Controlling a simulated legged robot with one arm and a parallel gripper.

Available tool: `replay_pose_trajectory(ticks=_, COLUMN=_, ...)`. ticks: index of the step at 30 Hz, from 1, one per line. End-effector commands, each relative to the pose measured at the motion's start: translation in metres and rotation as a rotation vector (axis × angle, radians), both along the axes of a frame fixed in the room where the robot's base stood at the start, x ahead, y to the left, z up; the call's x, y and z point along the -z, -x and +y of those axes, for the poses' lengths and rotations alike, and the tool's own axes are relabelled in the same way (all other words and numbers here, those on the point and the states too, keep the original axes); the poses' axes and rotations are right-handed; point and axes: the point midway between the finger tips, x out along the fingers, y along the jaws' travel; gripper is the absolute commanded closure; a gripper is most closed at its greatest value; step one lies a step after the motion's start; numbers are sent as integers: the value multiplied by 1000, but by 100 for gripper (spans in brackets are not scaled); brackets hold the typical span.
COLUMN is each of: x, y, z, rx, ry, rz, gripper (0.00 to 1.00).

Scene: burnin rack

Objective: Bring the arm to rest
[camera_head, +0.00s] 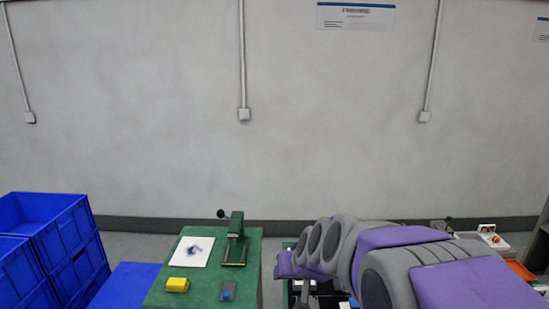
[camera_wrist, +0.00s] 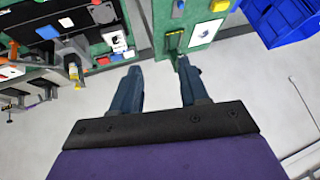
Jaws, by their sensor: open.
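My arm (camera_head: 400,255), purple and grey, reaches from the right edge of the head view toward the middle, low in the picture. Its far end is by the right side of a green-topped table, and my gripper's fingers cannot be made out there. In the wrist view my gripper (camera_wrist: 158,68) has its two dark blue fingers wide apart. Nothing is between them but pale floor and the edges of green furniture beyond.
The green table (camera_head: 205,285) holds a white sheet (camera_head: 192,251), a yellow block (camera_head: 177,285) and a green upright device (camera_head: 236,238). Blue crates (camera_head: 45,225) stand at left. A cluttered green rack (camera_wrist: 85,45) shows in the wrist view's upper left. Open floor (camera_wrist: 255,80) lies at right.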

Motion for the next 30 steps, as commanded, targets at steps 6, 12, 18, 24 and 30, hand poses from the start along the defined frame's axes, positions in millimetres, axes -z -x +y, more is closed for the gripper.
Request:
replay_pose_trajectory(ticks=6, x=31, y=133, z=-34, rx=-17, ry=72, rz=280, gripper=56)
replay_pose_trajectory(ticks=12, x=58, y=255, z=-71, rx=12, ry=163, rz=544, gripper=56)
replay_pose_trajectory(ticks=18, x=71, y=335, z=-98, rx=52, ry=235, rz=717, gripper=56)
replay_pose_trajectory(ticks=24, x=73, y=357, z=-106, rx=69, ry=258, rz=764, gripper=56)
replay_pose_trajectory(ticks=30, x=73, y=356, z=-105, rx=68, ry=257, rz=764, gripper=56)
